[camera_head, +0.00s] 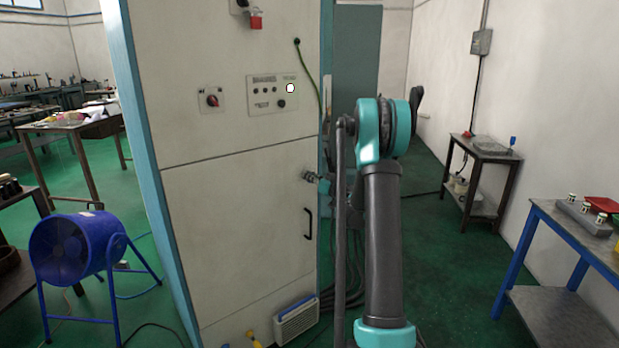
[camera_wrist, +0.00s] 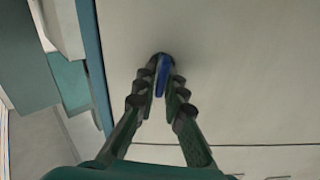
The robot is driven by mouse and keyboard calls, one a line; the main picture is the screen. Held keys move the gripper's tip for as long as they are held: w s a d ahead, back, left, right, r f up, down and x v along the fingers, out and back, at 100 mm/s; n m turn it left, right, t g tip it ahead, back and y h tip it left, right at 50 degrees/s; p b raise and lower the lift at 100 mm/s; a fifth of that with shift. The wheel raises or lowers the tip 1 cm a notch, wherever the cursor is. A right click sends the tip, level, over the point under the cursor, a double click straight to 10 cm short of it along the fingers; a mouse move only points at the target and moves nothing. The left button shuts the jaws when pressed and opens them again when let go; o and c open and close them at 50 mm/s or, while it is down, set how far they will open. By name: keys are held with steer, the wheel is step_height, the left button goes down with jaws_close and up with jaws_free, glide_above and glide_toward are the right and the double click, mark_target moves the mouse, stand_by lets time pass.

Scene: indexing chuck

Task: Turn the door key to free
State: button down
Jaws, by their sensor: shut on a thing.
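The blue door key (camera_wrist: 162,76) stands at a dark round lock on the pale cabinet door, in the upper middle of the wrist view. My gripper (camera_wrist: 162,68) is shut on the key, with one finger on each side of it. In the wrist view the key looks nearly upright, slightly tilted. In the head view my gripper (camera_head: 314,178) is at the right part of the cabinet door (camera_head: 235,220), above the black door handle (camera_head: 308,224). The key cannot be made out there. Any marking around the lock is hidden or too small to read.
A control panel (camera_head: 272,93) and a red-black switch (camera_head: 212,99) sit above the door. A blue fan (camera_head: 68,248) stands at left. A vent box (camera_head: 297,318) is low by the door. A blue-legged table (camera_head: 570,235) stands at right.

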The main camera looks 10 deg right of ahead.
steer(key=m, duration=0.4)
steer(key=shift+w+d+f, duration=0.1)
steer(key=shift+d, duration=0.1)
steer(key=shift+w+d+f+m, duration=0.1)
steer(key=shift+f+m, duration=0.05)
steer(key=shift+m, duration=1.9)
steer(key=shift+s+d+f+m, duration=0.1)
steer(key=shift+m, duration=1.9)
steer(key=shift+w+f+m, duration=0.1)
steer(key=shift+f+m, duration=0.05)
steer(key=shift+m, duration=1.9)
steer(key=c, duration=1.7)
jaws_free()
